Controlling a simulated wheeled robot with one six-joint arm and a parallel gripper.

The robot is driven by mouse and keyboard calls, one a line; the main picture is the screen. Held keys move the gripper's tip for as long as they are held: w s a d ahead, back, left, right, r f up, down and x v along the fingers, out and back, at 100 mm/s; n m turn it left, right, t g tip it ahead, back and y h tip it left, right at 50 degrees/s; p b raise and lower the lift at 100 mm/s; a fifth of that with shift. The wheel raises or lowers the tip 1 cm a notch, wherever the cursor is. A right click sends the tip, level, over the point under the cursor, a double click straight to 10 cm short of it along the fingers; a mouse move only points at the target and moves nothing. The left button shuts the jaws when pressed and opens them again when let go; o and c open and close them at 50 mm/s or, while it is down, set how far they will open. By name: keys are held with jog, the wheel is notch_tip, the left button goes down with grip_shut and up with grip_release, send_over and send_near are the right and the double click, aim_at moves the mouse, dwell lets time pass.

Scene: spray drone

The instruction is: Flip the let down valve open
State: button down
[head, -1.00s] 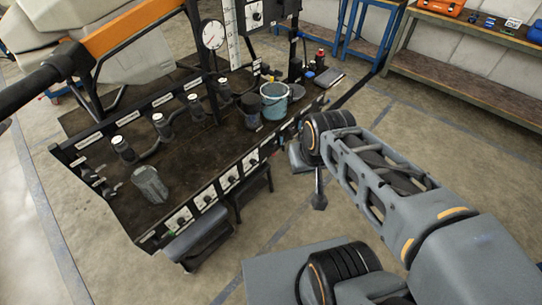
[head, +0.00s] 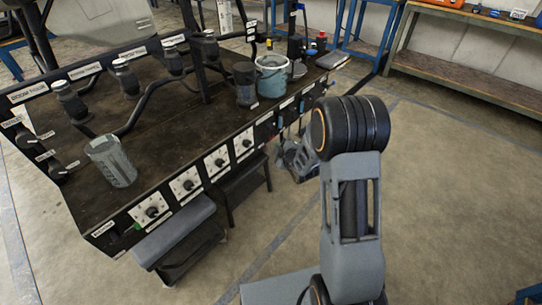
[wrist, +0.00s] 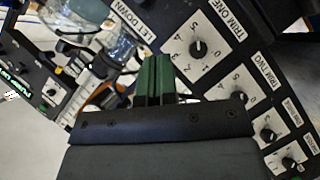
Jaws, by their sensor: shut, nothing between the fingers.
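The LET DOWN label (wrist: 138,33) is on the dark panel in the wrist view, left of the TRIM ONE dial (wrist: 198,47). Below and left of that label are a clear, bowl-like part (wrist: 118,48) and an orange-and-black part (wrist: 106,96). I cannot tell which of these, if any, is the let down valve, nor its position. My gripper (wrist: 155,82) has its green fingers together and empty in front of the panel, close to the label and dial; contact cannot be told. In the head view, my gripper (head: 297,160) is partly hidden by my arm, near the bench's front.
The dark bench (head: 170,120) carries a blue bucket (head: 271,82), a grey cup (head: 110,162) and black fittings. A row of dials (head: 217,161) lines its front. A grey step (head: 173,232) sticks out below. Open floor lies right, with a wooden shelf (head: 460,65) at back right.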

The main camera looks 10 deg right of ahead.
jog(key=shift+n+t+y, duration=0.5)
jog(key=shift+n, duration=0.3)
jog(key=f, duration=0.1)
jog(key=f+b, duration=0.1)
jog(key=f, duration=0.2)
jog(key=shift+w+a+f, duration=0.25)
jog(key=shift+f, duration=0.1)
jog(key=d+f+b+x, duration=0.1)
jog(key=b+x, duration=0.3)
jog(key=x, duration=0.8)
jog(key=shift+w+d+f, duration=0.15)
jog(key=shift+w+d, duration=0.4)
jog(key=shift+d, duration=0.1)
